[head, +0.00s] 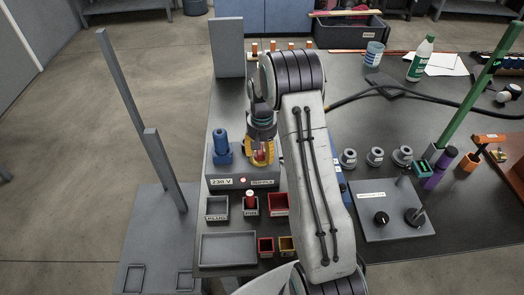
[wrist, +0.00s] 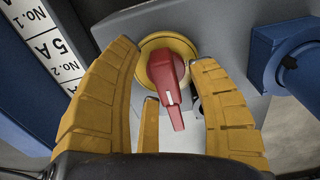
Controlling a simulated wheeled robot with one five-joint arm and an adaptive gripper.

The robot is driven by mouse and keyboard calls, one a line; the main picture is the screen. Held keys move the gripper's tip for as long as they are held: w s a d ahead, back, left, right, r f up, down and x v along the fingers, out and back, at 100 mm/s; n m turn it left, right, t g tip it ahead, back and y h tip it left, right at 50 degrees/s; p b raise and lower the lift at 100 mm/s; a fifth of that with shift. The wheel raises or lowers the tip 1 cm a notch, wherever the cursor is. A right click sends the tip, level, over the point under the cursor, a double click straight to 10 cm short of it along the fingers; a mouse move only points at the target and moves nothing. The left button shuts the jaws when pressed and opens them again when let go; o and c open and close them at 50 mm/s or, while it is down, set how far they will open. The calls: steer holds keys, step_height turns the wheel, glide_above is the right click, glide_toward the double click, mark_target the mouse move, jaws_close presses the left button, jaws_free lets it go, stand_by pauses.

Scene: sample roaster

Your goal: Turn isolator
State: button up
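The isolator is a red rotary handle (wrist: 166,75) on a round yellow base, fixed to a grey box (head: 217,171) marked 230 V. In the wrist view the handle's long end, with a white line, points toward the bottom and slightly right. My gripper (wrist: 165,58) has its yellow fingers spread on the left and right of the handle, with visible gaps on both sides. A further yellow piece shows low between them. In the head view my gripper (head: 260,156) is over the box and partly hides the red handle.
A blue socket (head: 221,145) stands on the box left of my gripper; it also shows in the wrist view (wrist: 285,60). A grey panel with black knobs (head: 382,218) lies right of my arm.

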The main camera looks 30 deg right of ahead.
mark_target(262, 148)
step_height(262, 148, up, 12)
stand_by(0.9)
stand_by(0.5)
steer(key=s+a+f+n+g, duration=0.1)
steer(key=s+f, duration=0.1)
steer(key=s, duration=0.3)
steer(key=s+a+f+n+g, duration=0.1)
steer(key=s+a+f, duration=0.1)
steer(key=s, duration=0.4)
steer(key=s+a+r+n+t+p, duration=0.1)
steer(key=s+a+r+p, duration=0.15)
steer(key=s+r, duration=0.35)
steer(key=s+a+r+t+p, duration=0.1)
steer(key=s+a+r, duration=0.25)
steer(key=s, duration=0.55)
step_height(262, 148, up, 10)
steer(key=s+a+n+t+p, duration=0.1)
steer(key=s+a+t+p, duration=0.1)
steer(key=t+p, duration=0.1)
steer(key=shift+f+n, duration=0.25)
steer(key=shift+n, duration=0.05)
